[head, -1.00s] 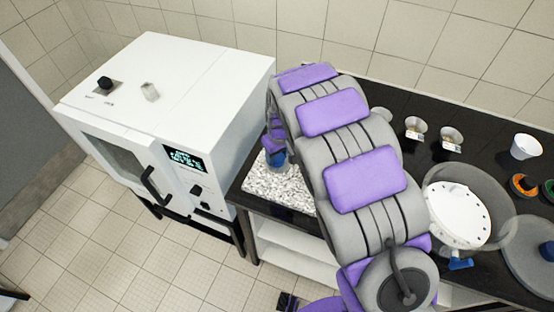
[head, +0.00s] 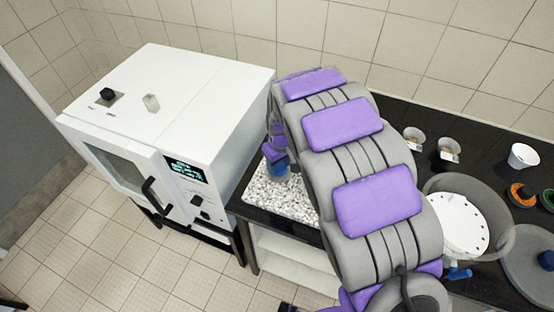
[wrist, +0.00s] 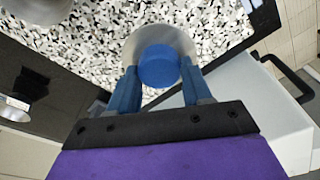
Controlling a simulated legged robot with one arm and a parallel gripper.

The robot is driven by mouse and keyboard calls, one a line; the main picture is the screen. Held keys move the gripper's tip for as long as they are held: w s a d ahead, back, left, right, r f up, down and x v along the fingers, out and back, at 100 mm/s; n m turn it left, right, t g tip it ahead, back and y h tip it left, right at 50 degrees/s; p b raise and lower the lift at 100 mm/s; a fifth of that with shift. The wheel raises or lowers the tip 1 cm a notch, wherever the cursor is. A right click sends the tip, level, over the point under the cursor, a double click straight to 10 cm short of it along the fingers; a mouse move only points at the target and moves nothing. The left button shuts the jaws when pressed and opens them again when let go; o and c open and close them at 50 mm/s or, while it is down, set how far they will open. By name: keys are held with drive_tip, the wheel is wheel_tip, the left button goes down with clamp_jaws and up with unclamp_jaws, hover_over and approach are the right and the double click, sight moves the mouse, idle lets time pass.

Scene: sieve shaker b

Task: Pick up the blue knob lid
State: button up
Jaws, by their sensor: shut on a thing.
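The blue knob lid (wrist: 158,65) has a round blue knob on a pale metallic disc. In the wrist view it sits between my gripper's two blue fingers. My gripper (wrist: 158,74) is shut on the knob, with a finger at each side. In the head view the knob lid (head: 278,172) is small and partly hidden at my gripper (head: 276,158), over the speckled slab (head: 290,200). I cannot tell whether the disc touches the slab. My arm hides much of the counter.
A white oven (head: 165,110) stands to the left, close to the slab. Two small cups (head: 414,138), a white cup (head: 523,156), a large clear bowl with a white perforated plate (head: 457,222) and another blue-knobbed disc (head: 530,262) are on the black counter to the right.

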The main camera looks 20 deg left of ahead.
drive_tip(key=s+d+r+p, duration=0.1)
drive_tip(key=s+d, duration=0.6)
drive_tip(key=s, duration=0.5)
drive_tip(key=shift+d+r+p, duration=0.3)
drive_tip(key=shift+d+p, duration=0.05)
